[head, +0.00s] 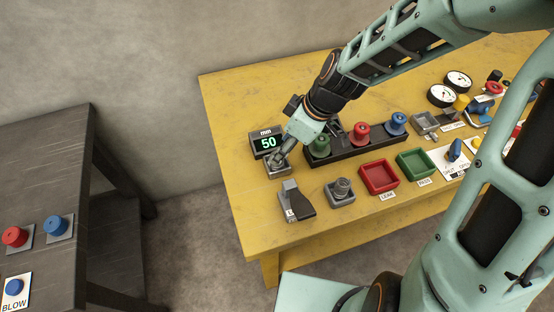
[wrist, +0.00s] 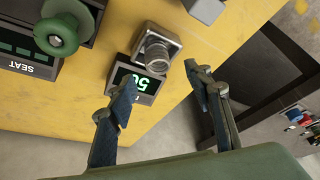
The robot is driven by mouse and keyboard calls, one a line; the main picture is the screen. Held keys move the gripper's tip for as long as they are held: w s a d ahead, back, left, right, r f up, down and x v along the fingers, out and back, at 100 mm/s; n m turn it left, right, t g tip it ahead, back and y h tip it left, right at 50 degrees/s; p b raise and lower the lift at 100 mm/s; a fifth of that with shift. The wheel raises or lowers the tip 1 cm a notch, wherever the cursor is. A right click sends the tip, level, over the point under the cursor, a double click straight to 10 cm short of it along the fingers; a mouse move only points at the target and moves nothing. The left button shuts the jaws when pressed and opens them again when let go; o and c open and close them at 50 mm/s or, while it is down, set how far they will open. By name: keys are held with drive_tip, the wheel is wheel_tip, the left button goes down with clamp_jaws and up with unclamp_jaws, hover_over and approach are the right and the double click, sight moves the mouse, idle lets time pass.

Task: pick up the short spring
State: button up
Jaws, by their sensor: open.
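A metallic coil spring (wrist: 156,54) sits on a grey square block, right beside the digital display, in the wrist view. In the head view this block (head: 278,170) is largely covered by my gripper (head: 280,158), so the spring hardly shows there. My gripper (wrist: 164,80) is open and empty, its two fingertips apart just short of the spring and block. A second grey square holder (head: 342,192) with a squat, ringed metal piece stands to the right in the head view. I cannot tell by size which piece is the short one.
The display (head: 267,143) reads 50 mm, close beside my fingers. A black rack (head: 355,148) with green, red and blue spools stands behind. A grey clamp-like device (head: 294,203) is at the front edge. Red (head: 379,178) and green (head: 416,164) trays lie to the right.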

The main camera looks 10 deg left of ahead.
drive_tip(key=shift+x, duration=2.65)
drive_tip(key=shift+w+d, duration=0.1)
drive_tip(key=shift+d, duration=0.05)
drive_tip(key=c, duration=1.2)
drive_tip(key=shift+c, duration=0.4)
drive_tip(key=shift+r, duration=0.1)
